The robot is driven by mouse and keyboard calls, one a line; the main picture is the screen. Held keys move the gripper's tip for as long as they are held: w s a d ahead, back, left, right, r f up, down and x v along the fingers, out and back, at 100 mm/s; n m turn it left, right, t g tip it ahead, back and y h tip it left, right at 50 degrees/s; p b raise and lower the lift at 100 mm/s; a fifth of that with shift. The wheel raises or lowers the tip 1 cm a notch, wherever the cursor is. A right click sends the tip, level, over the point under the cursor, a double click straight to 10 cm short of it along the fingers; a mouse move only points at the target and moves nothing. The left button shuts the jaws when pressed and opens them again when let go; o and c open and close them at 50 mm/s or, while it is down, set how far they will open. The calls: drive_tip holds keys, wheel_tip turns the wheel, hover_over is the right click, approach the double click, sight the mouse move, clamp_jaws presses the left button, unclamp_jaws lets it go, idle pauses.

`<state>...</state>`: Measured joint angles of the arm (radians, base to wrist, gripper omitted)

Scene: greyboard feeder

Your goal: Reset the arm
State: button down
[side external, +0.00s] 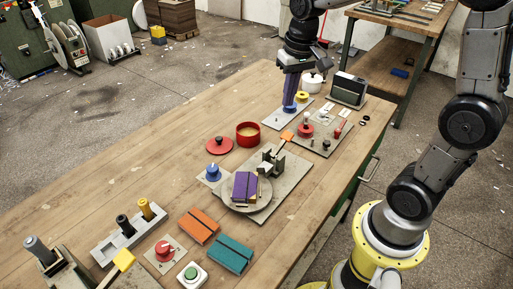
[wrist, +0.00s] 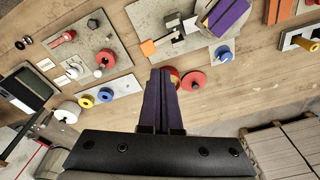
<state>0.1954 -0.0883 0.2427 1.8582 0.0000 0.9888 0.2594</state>
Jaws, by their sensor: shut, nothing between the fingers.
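My gripper (side external: 290,103) hangs over the far part of the wooden table, its dark purple fingers pointing down. In the wrist view its fingers (wrist: 161,73) lie together with nothing between them. In the side view the fingertips overlap a blue knob (side external: 289,109) on a grey plate. In the wrist view that blue knob (wrist: 105,95) lies clear to the left of the fingers, so I see no hold on it. The fingers partly hide a red pot (wrist: 174,74) in the wrist view; its red lid (wrist: 193,81) lies beside it.
A round turntable (side external: 232,206) carries a purple block (side external: 244,186). Orange (side external: 199,225) and teal (side external: 230,255) blocks lie nearer the front. A grey plate with small parts (side external: 325,143) and a dark box (side external: 348,89) stand at right. The table's left side (side external: 130,190) is bare.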

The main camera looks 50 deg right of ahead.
drive_tip(key=s+a+r+n+t, duration=0.1)
drive_tip(key=s+a+r+t, duration=0.15)
drive_tip(key=s, duration=0.25)
drive_tip(key=s+a+r+n+t, duration=0.1)
drive_tip(key=s+a+r+n, duration=0.1)
drive_tip(key=s+a+r, duration=0.3)
drive_tip(key=s+f+n, duration=0.2)
drive_tip(key=s+f, duration=0.3)
drive_tip(key=s, duration=0.2)
drive_tip(key=shift+s+d, duration=0.3)
drive_tip(key=shift+d, duration=0.1)
drive_tip(key=shift+r+t, duration=0.1)
drive_tip(key=shift+t, duration=0.15)
idle(0.5)
